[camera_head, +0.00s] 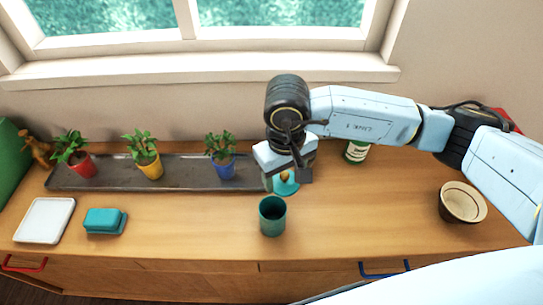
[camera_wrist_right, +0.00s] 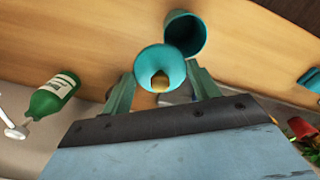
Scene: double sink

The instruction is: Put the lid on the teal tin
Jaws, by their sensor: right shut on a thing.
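The teal tin (camera_head: 272,216) stands upright and uncovered on the wooden counter, its dark inside showing. It also shows in the right wrist view (camera_wrist_right: 186,34). The lid (camera_head: 287,187) is a teal disc with a tan knob. My right gripper (camera_head: 288,178) is shut on the lid and holds it above the counter, just behind the tin and apart from it in the head view. In the right wrist view the lid (camera_wrist_right: 158,66) sits between the fingertips and appears to overlap the tin's edge. My left gripper is not in view.
A dark tray (camera_head: 110,178) with red, yellow and blue plant pots runs along the back left. A green bottle (camera_head: 356,152) is behind my right arm. The counter around the tin is clear.

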